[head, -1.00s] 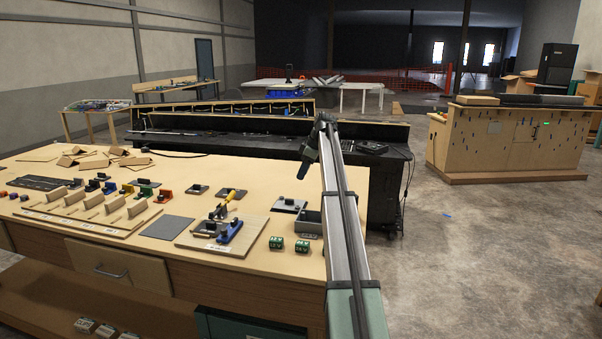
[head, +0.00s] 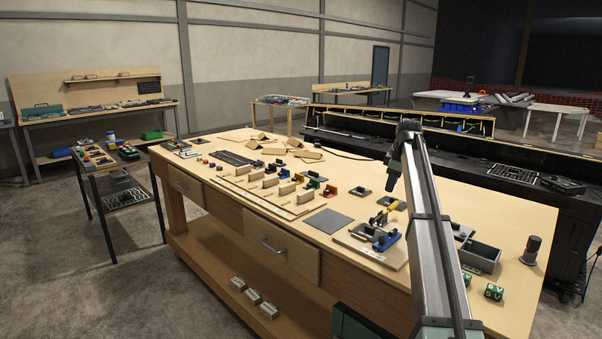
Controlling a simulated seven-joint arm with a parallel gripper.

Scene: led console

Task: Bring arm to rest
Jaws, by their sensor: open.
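My arm rises from the bottom right of the head view as a long silver beam over the workbench (head: 520,215). At its far end a short dark teal part bends downward. My gripper (head: 389,187) is at the low end of that part, small and dark, above the bench's back half. It is open, and I see nothing held in it. The single fingers are too small to make out. It looks clear of the bench top, but its exact height cannot be told.
Below the arm are a fixture board (head: 357,243) with a blue and yellow clamp, a grey open box (head: 481,256), a dark cylinder (head: 531,249) and green blocks (head: 493,291). A black bench (head: 470,160) stands behind. A small side table (head: 118,178) is at left, with open floor around it.

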